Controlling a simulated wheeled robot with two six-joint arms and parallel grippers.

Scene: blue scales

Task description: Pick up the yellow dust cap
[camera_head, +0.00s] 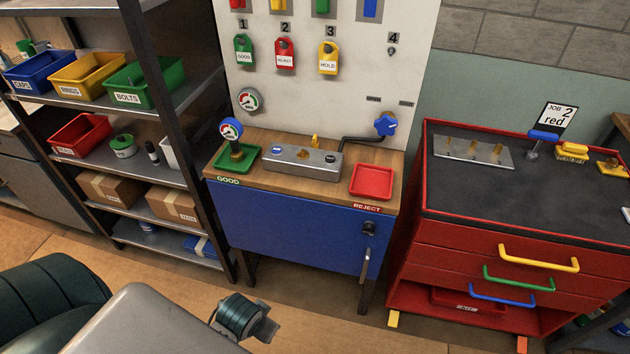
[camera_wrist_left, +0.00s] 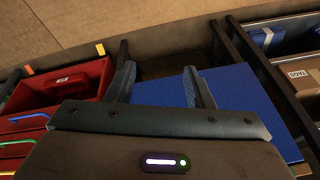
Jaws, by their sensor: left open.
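A small yellow piece (camera_head: 315,142), which looks like the yellow dust cap, stands at the back of a grey metal block (camera_head: 295,162) on the wooden bench top. It is too small to make out its shape clearly. My left gripper (camera_head: 264,326) is low in front of the blue cabinet, well below and apart from the bench top. In the left wrist view its two fingers (camera_wrist_left: 161,88) are spread with nothing between them. The yellow piece does not show in that view. My right gripper is not in view.
The bench holds a green tray (camera_head: 219,165) with a gauge standing in it and a red tray (camera_head: 372,195). A bent dark pipe with a blue knob (camera_head: 386,124) rises at the back right. A shelf rack stands left, a red drawer cart (camera_head: 455,235) right.

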